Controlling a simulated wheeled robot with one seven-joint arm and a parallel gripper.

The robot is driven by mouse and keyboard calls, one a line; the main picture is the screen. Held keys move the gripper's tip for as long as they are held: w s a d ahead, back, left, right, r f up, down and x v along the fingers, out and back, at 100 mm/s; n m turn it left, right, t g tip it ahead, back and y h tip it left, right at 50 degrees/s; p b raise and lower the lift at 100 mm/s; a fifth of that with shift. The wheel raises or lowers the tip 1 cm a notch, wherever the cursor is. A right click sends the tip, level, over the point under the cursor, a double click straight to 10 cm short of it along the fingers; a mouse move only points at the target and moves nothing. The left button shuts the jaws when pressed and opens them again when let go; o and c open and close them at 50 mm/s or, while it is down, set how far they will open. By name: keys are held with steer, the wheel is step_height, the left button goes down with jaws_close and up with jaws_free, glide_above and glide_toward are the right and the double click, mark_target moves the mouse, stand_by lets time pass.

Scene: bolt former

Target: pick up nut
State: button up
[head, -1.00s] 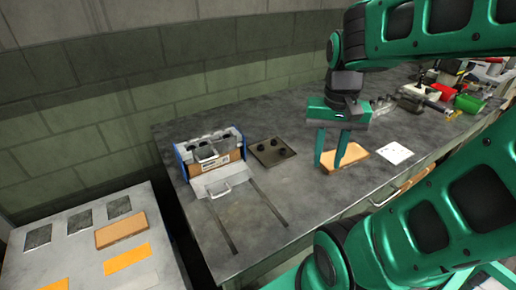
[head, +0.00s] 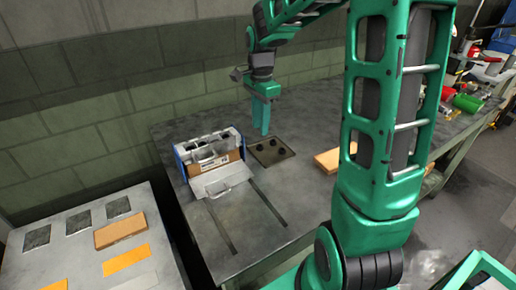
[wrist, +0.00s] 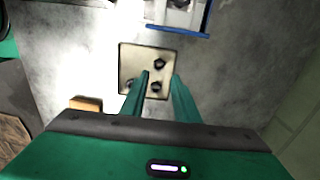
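A square metal plate (head: 259,157) lies flat on the bench and carries several small dark pieces that look like nuts. In the wrist view the plate (wrist: 126,56) shows one dark nut (wrist: 160,63) near its upper right corner, another (wrist: 156,87) between my fingertips' lines, and one at its lower left. My gripper (head: 261,132) is above the plate with its fingers pointing down. In the wrist view my gripper (wrist: 160,78) has its two fingers apart with nothing between them. The finger on the left partly overlaps the plate.
A blue-sided machine fixture (head: 181,163) with a handled metal plate (head: 225,187) stands left of the nut plate. An orange-brown block (head: 326,160) lies to the right. A lower table (head: 75,262) with pads stands at far left. The wall is close behind the bench.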

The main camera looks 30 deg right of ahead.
mark_target(261, 145)
steer(key=shift+s+f, duration=0.1)
steer(key=shift+f, duration=3.45)
jaws_close()
